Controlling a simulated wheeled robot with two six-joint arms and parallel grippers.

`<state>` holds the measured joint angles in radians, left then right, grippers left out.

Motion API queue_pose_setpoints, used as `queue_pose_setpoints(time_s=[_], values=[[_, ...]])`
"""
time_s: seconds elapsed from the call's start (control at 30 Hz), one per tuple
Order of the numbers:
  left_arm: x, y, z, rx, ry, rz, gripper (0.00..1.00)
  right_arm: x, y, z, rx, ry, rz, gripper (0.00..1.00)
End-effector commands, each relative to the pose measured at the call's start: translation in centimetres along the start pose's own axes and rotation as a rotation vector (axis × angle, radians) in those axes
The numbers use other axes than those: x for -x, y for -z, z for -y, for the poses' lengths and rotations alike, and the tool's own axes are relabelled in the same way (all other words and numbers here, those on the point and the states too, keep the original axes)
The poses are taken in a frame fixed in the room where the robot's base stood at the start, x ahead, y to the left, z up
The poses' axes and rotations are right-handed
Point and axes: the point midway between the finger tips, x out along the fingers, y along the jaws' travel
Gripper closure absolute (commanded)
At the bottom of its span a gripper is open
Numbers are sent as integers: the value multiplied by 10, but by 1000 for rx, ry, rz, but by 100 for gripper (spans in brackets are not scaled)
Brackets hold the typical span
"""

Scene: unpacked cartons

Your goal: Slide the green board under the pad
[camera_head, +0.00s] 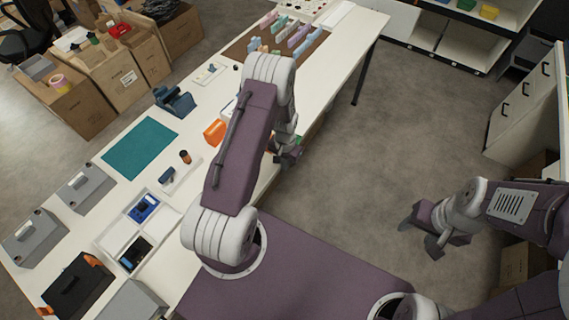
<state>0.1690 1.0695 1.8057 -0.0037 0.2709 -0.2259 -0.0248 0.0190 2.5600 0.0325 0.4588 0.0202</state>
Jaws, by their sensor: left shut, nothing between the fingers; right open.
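A flat teal pad (139,148) lies on the white table, left of my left arm. A small green piece (298,140) shows beside my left gripper near the table's right edge; it may be the green board, but the arm hides most of it. My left gripper (287,158) is shut and empty, at the table's right edge, well to the right of the teal pad. My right gripper (420,232) is open and empty above the bare floor, away from the table.
On the table (202,100) are a blue tool (174,100), an orange piece (215,132), grey cases (86,187) and a white tray (120,232) with blue and black items. Colored dividers stand at the far end. Cartons (128,78) stand left; a cabinet (522,105) stands right.

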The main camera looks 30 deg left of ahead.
Motion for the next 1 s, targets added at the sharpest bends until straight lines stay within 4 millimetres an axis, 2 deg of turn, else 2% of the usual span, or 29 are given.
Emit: queue_pose_setpoints(time_s=[0.27,0.6,0.77,1.0], values=[[31,1,0,-1,1,-3,100,-2,0,0,0,0,0,48],[89,0,0,0,1,-3,100,-4,0,0,0,0,0,48],[100,-1,0,-1,0,0,100,-4,0,0,0,0,0,48],[100,-4,-1,39,-3,14,100,-4,0,0,0,0,0,48]])
